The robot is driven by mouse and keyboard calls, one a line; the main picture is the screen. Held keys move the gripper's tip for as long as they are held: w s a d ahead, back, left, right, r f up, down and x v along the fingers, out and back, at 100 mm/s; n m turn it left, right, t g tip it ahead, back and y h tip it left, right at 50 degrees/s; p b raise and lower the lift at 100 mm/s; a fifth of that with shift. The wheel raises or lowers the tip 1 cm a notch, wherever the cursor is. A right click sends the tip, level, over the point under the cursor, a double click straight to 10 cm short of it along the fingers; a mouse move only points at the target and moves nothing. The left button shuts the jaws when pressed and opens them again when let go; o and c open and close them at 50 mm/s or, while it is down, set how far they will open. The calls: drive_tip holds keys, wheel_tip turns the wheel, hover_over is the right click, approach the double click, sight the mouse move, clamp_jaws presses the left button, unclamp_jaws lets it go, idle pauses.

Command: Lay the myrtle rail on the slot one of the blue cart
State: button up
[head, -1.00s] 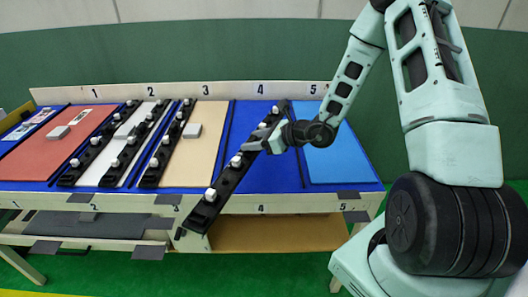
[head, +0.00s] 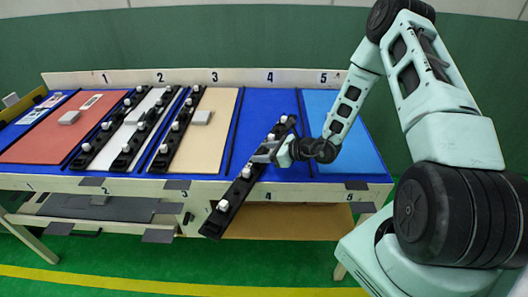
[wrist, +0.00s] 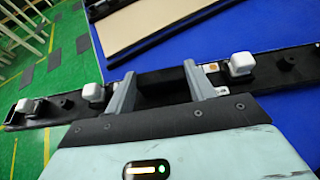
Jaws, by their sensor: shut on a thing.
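My gripper (head: 268,152) is shut on a long black rail (head: 236,194) with several white blocks on it, taken as the myrtle rail; no name shows on it. The rail slants over slot four, its near end hanging past the front edge. In the wrist view, the two grey fingers (wrist: 160,88) grip the rail (wrist: 265,68) near its middle. The blue cart (head: 262,105) has a blue top with numbered slots. Slot one, at the left under the figure 1, has a red panel (head: 50,140) with a grey block on it.
Three similar black rails (head: 105,130) lie slanted on the cart between the red, white and tan panels (head: 215,145). A light blue panel (head: 345,140) lies in slot five. A lower shelf (head: 295,222) is under the top. Green floor is open in front.

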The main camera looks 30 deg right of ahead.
drive_tip(key=shift+f, duration=0.15)
drive_tip(key=o, duration=1.2)
